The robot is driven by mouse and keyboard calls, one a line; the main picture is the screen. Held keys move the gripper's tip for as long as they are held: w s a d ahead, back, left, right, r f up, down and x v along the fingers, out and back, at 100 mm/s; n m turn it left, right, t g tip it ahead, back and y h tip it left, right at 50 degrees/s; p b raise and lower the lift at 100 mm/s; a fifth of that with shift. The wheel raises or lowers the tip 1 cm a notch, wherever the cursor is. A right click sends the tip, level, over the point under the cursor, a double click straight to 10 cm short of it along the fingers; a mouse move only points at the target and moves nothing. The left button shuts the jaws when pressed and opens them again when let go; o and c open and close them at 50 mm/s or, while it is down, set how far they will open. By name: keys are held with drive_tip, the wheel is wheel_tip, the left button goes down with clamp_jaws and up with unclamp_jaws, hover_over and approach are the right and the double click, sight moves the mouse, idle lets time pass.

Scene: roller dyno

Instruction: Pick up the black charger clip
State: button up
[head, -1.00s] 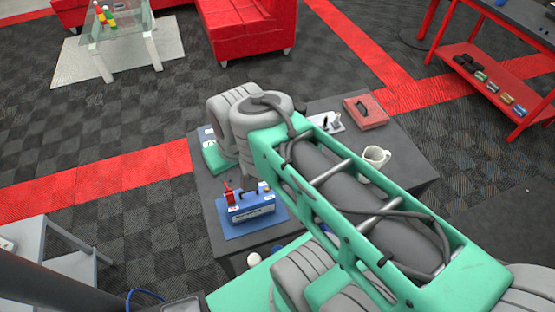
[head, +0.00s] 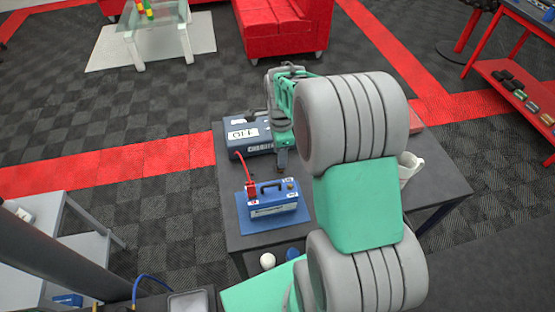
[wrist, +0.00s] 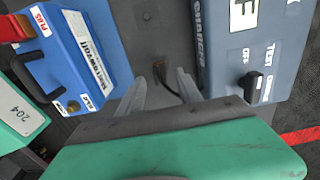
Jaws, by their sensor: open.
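The black charger clip (wrist: 159,70) looks like a small dark piece with copper-coloured jaws on the grey table, a black cable running from it towards my palm. My gripper (wrist: 160,80) is open, pointing down, with one finger on each side of the clip and cable; nothing is gripped. In the head view my gripper (head: 282,160) hangs between the charger and the battery, and the clip cannot be made out there. The blue battery (head: 272,207) stands on a blue mat, with a red clip (head: 251,190) at its plus terminal. The grey-blue charger (head: 240,135) stands behind it.
In the wrist view the battery (wrist: 75,55) is close on the left and the charger (wrist: 240,60) close on the right, leaving a narrow strip of table between. A white mug (head: 410,167) stands right of my arm. The table's left edge is near both boxes.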

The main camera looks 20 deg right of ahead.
wheel_tip(320, 180, down, 3)
clamp_jaws()
idle(0.5)
drive_tip(key=shift+r, duration=0.1)
idle(0.8)
